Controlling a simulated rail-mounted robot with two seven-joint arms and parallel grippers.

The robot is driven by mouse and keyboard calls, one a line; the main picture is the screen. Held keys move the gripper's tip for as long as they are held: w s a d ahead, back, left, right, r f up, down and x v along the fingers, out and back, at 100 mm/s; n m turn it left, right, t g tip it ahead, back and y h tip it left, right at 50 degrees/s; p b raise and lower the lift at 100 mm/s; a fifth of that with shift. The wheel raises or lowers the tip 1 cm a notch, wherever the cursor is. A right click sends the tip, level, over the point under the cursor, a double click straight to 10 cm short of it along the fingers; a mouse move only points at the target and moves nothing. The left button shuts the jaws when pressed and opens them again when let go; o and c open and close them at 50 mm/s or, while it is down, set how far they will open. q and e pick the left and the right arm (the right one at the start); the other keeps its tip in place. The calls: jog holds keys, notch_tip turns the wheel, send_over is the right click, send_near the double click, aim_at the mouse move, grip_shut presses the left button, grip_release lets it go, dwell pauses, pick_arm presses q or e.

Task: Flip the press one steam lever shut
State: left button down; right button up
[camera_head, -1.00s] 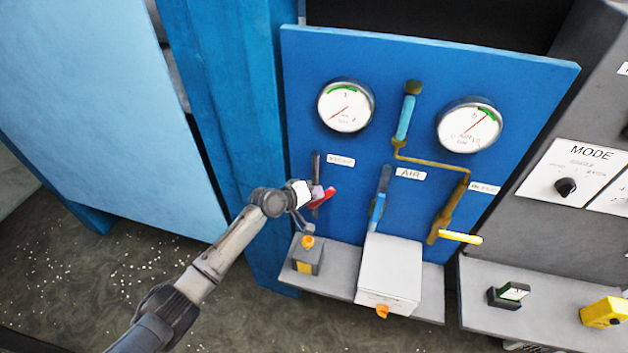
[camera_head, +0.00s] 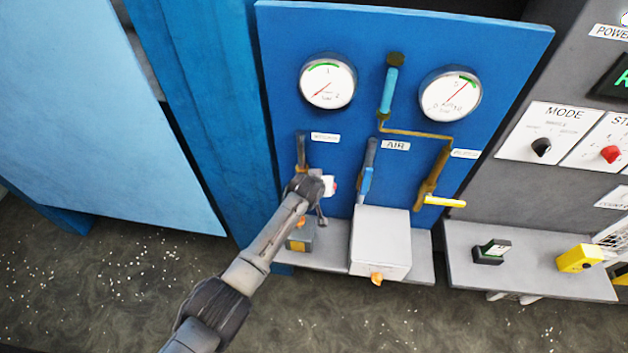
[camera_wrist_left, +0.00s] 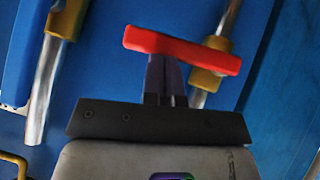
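The red steam lever (camera_wrist_left: 182,49) crosses its grey pipe at an angle in the left wrist view, with its brass valve body (camera_wrist_left: 208,78) at the right. My left gripper (camera_head: 327,188) is at the lever, low on the left of the blue panel. In the wrist view its two dark fingers (camera_wrist_left: 166,75) lie close together, with no clear gap. Their tips meet or pass behind the lever's middle; I cannot tell whether they touch it. My right gripper is out of view.
The blue panel (camera_head: 290,105) carries two gauges, a blue-handled AIR valve (camera_head: 365,182) and a yellow-handled valve (camera_head: 445,202). A grey box (camera_head: 380,240) and a small yellow-grey box (camera_head: 299,241) stand on the shelf below. A grey control cabinet (camera_head: 500,200) is at the right.

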pick_arm(q)
jog(key=shift+d+f, duration=0.3)
jog(key=shift+f, duration=0.1)
jog(key=shift+s+f, duration=0.15)
jog(key=shift+f, duration=0.15)
jog(key=shift+r, duration=0.1)
jog(key=s+r+p, duration=0.3)
jog(key=s+r, duration=0.3)
jog(key=r, duration=0.5)
jog(key=shift+s+a+r, duration=0.25)
jog(key=shift+s+a, duration=0.1)
jog(key=shift+s, duration=0.05)
dwell(0.7)
